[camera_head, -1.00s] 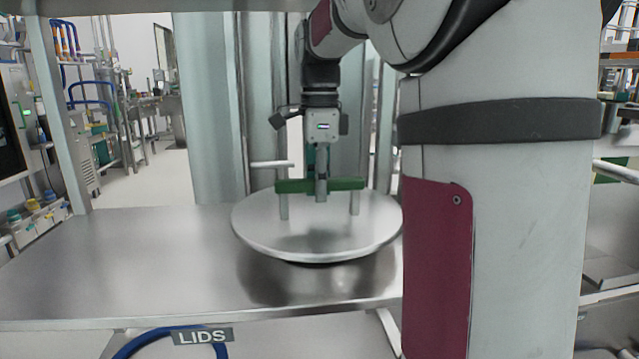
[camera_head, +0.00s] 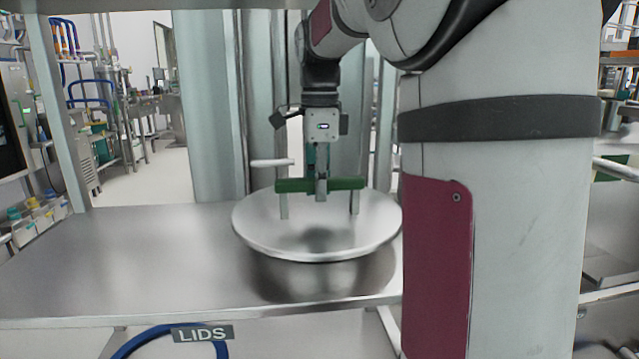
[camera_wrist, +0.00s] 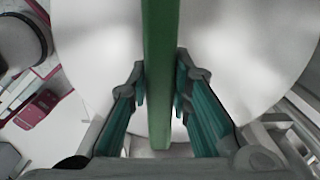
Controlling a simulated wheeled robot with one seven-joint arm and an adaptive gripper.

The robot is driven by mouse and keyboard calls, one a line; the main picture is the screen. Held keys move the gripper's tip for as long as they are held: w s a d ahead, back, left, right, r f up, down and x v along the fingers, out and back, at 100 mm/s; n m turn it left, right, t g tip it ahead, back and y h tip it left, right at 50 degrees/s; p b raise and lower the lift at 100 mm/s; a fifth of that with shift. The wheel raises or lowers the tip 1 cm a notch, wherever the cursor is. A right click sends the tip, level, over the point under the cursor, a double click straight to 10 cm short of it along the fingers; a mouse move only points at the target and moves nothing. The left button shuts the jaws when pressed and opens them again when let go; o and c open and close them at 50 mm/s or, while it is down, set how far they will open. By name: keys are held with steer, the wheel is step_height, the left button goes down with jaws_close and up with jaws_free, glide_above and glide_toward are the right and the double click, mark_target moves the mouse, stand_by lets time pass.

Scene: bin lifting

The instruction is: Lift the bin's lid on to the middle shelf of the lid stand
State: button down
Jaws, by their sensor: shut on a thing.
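The lid (camera_head: 260,230) is a round, pale grey-white disc with a green bar handle (camera_head: 346,183) on two posts. My gripper (camera_head: 321,188) points down and is shut on the middle of the handle. The wrist view shows the green handle (camera_wrist: 162,40) between both fingers (camera_wrist: 160,88), with the lid (camera_wrist: 225,45) below. The lid is roughly level over a steel shelf (camera_head: 130,255) of the lid stand. Whether its underside touches the shelf is unclear. The bin is not in view.
A "LIDS" label (camera_head: 203,334) and a blue hoop (camera_head: 140,343) show below the shelf's front edge. The stand's upright (camera_head: 58,110) is at left. The shelf left of the lid is bare. My arm hides the shelf's right side.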

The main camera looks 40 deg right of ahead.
steer(key=shift+r, duration=0.1)
steer(key=c, duration=1.4)
jaws_free()
